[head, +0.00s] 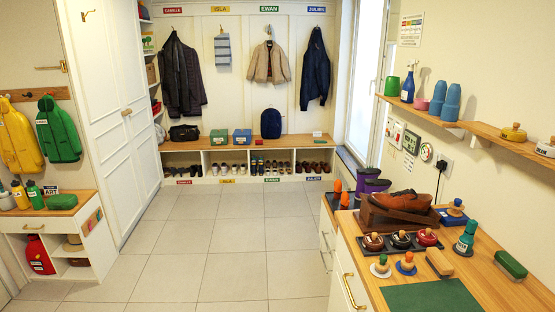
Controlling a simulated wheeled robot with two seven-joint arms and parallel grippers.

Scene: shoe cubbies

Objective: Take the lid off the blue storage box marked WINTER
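A blue storage box (242,136) sits with its lid on, on the wooden bench top at the far wall. Any writing on it is too small to read. A similar green box (219,137) stands just to its left. Neither of my grippers is in view, and nothing is touching the blue box.
The bench (340,143) has shoe cubbies below and hanging coats above. A dark blue backpack (271,123) stands right of the blue box. The tiled floor (215,250) is clear. A shoe-care counter (480,283) is at right, a low cabinet (85,234) at left.

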